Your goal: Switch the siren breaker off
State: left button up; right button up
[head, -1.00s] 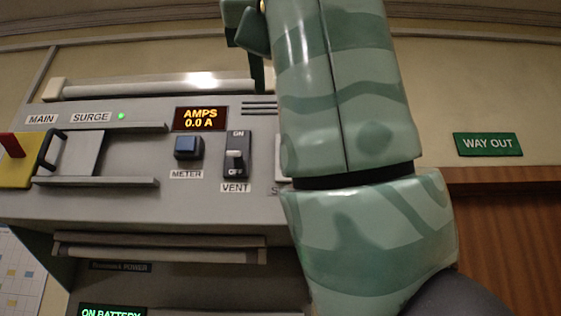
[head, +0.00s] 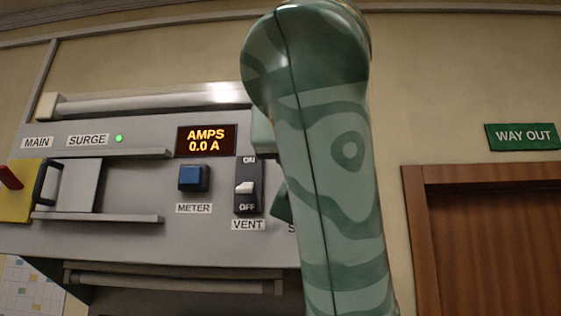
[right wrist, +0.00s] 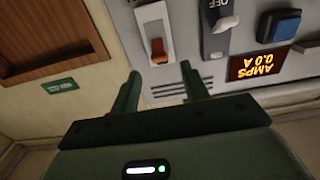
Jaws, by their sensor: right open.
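The siren breaker (right wrist: 153,35) shows in the right wrist view as a pale plate with an orange-red lever, seen upside down. The lever's tip sits toward the plate end nearest my fingers; its ON and OFF marks are not readable. My right gripper (right wrist: 160,73) is open and empty, its two fingertips a little short of the breaker and on either side of the lever's line. I see no contact. In the head view my right arm hides the breaker; only the start of its label, an "S", shows. My left gripper is not in view.
The vent switch (head: 248,185) sits just left of my right arm, with the blue meter button (head: 194,178) and amps display (head: 206,141), reading 0.0 A, beside it. A rail (head: 150,99) runs along the top.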

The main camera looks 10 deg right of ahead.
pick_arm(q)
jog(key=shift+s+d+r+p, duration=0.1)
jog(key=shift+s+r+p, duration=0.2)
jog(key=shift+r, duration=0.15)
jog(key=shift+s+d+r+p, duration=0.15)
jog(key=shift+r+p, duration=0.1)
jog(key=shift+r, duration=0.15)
pick_arm(e)
jog(key=x, duration=0.3)
jog(key=shift+w+d+f, duration=0.1)
jog(key=shift+w+f, duration=0.05)
jog(key=shift+w, duration=0.25)
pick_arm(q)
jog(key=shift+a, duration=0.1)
